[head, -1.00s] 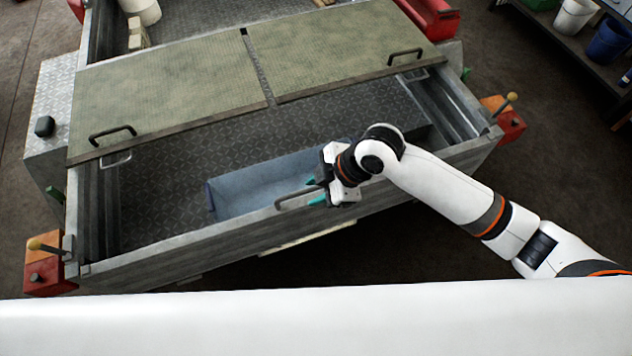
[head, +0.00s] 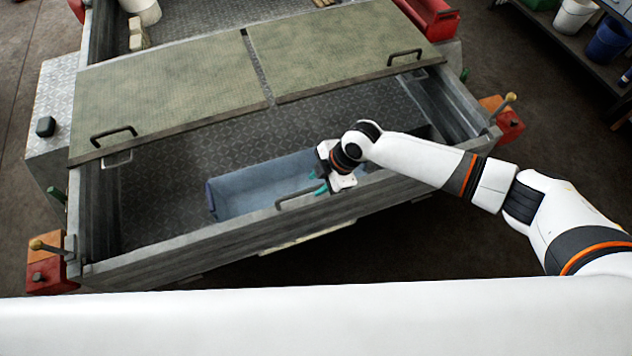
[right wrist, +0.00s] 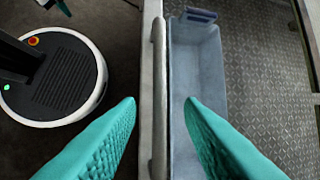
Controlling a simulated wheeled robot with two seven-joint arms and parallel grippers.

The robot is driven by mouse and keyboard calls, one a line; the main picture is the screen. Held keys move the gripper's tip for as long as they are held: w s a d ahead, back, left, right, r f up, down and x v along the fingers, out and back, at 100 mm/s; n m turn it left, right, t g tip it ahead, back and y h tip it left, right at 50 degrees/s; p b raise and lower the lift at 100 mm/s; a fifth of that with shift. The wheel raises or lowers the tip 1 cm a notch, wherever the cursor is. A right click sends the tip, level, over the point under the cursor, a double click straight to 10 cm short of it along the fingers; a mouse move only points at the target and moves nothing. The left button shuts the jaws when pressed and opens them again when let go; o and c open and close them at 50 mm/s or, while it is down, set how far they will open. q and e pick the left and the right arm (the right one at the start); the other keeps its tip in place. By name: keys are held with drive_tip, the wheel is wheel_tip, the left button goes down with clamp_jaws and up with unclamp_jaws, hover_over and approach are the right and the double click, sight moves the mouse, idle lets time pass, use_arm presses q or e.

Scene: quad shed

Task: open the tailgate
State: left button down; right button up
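The tailgate (head: 215,243) is the grey metal panel across the near end of the cargo bed, and it stands upright. A bar handle (head: 292,197) sits at its top edge. The handle (right wrist: 157,85) also shows in the right wrist view. My right gripper (head: 322,190) is over the tailgate's top edge near the handle's right end. In the right wrist view its teal fingers (right wrist: 160,104) are apart, one on each side of the handle, with nothing held. Teal and white parts of my left gripper (right wrist: 62,6) are cut off at the top left there.
A blue bin (head: 262,183) lies inside the bed behind the tailgate. Yellow-knobbed levers (head: 37,245) (head: 510,98) stand on red corner boxes. Two greenish lids (head: 165,90) (head: 340,45) cover the bed further back. A shelf with buckets (head: 575,16) stands at the upper right.

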drive_tip(key=shift+x, duration=1.05)
clamp_jaws()
